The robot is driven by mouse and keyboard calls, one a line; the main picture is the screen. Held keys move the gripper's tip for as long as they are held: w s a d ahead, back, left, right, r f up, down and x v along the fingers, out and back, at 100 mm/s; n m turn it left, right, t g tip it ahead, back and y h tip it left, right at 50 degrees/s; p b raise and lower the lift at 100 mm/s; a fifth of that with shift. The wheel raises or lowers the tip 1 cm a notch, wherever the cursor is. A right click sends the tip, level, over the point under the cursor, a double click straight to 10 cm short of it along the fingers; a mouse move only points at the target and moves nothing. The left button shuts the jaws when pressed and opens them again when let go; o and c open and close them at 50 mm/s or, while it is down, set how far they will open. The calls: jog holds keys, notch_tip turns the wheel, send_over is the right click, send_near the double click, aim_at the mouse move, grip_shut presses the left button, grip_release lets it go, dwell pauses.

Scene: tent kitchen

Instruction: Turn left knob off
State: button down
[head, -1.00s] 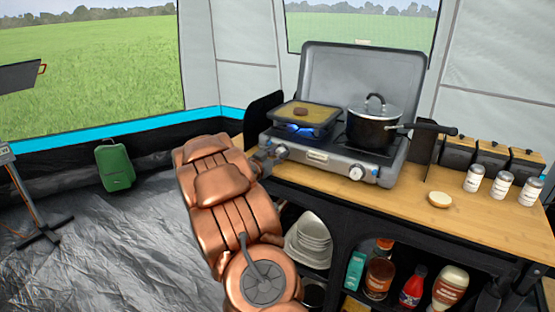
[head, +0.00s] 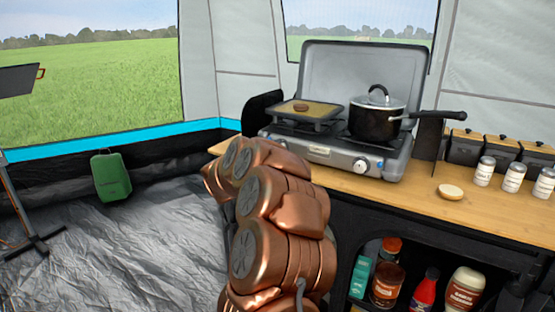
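The grey camping stove (head: 405,160) stands on the wooden counter with its lid up. A griddle pan (head: 305,113) with a round patty is over its left burner, and no blue flame shows beneath it. The right knob (head: 361,165) shows on the stove's front panel. The left knob is not visible; my copper-coloured arm covers the front left part of the stove. My gripper does not show, so I cannot see whether it is open or touching anything.
A black pot (head: 377,120) with a lid is on the right burner, its handle reaching right. A bun half (head: 451,191), white jars (head: 514,177) and dark containers (head: 465,146) are on the counter's right. Bottles (head: 387,286) fill the shelf below.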

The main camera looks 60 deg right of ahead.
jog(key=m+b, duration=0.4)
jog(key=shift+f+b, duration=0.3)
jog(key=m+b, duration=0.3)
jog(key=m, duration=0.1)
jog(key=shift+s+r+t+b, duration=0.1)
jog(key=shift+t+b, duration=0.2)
jog(key=shift+b, duration=0.05)
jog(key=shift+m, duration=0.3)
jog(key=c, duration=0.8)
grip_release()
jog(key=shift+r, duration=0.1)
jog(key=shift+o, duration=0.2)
